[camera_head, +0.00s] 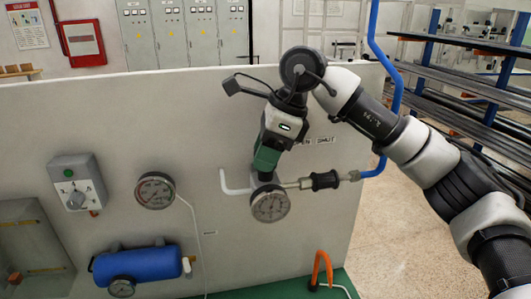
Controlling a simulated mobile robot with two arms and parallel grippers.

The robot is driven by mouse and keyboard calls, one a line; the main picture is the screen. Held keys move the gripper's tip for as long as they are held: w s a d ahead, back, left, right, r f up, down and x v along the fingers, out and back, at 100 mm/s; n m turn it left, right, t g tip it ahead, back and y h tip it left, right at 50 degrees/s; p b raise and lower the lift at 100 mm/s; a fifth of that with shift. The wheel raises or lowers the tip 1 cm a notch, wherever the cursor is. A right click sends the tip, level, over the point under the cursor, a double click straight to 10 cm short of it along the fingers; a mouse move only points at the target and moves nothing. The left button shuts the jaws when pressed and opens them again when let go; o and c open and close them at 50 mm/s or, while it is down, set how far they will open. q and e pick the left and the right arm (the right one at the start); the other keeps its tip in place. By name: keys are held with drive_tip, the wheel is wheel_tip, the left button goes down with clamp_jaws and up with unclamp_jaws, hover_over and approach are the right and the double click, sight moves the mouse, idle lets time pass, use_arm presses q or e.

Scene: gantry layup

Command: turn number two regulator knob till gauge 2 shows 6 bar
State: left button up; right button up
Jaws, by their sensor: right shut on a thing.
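My right gripper (265,168) reaches down from the upper right and is shut on the knob at the top of a regulator. The gripper hides most of that knob. The regulator sits on a pipe line on the pale panel (110,110). A round white gauge (270,204) is just below the gripper. Its needle and numbers are too small to read. A second gauge (155,190) with red markings is further left. I cannot read which gauge or knob is number two. My left gripper is not in view.
A black-sleeved valve (325,180) and blue pipe (394,100) lie right of the regulator. Open floor (395,230) is right of the panel.

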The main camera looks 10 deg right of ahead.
drive_tip(key=shift+f+m+t+b, duration=0.2)
drive_tip(key=shift+m+t+b, duration=0.1)
drive_tip(key=shift+m+b, duration=0.7)
drive_tip(key=shift+r+b, duration=0.1)
drive_tip(key=shift+b, duration=0.25)
drive_tip(key=shift+r+m, duration=0.15)
drive_tip(key=shift+m, duration=0.35)
drive_tip(key=o, duration=0.9)
drive_tip(key=shift+o, duration=0.2)
drive_tip(key=b+v, duration=0.2)
drive_tip(key=v, duration=0.8)
drive_tip(key=shift+s+r, duration=0.25)
drive_tip(key=shift+r, duration=0.15)
